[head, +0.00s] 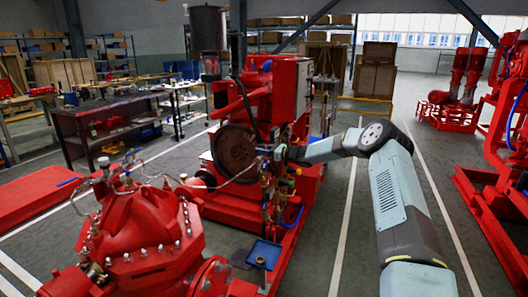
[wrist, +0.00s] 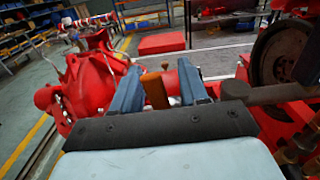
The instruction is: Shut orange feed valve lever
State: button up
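The orange lever (wrist: 155,91) shows in the wrist view as a short, nearly upright orange-brown handle, tilted slightly. It stands between the two blue-grey fingers of my gripper (wrist: 160,84), with a gap visible on each side. The fingers are wide apart and I see no contact with the lever. The lever's lower end and pivot are hidden behind the dark gripper body. In the head view my gripper (head: 277,153) is at the front of the red engine, beside a cluster of small valves and pipes (head: 280,190). I cannot pick out the lever clearly there.
A red pump casing (head: 145,240) stands at the front left. The red engine (head: 265,100) with its dark flywheel (head: 234,148) is close to my gripper. A blue tray (head: 263,253) lies below the valves. Open floor (head: 345,210) lies right of the pumpset.

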jog(key=shift+d, duration=0.1)
jog(key=shift+d, duration=0.2)
jog(key=v, duration=1.3)
jog(key=shift+s+f, duration=0.1)
jog(key=shift+c, duration=0.4)
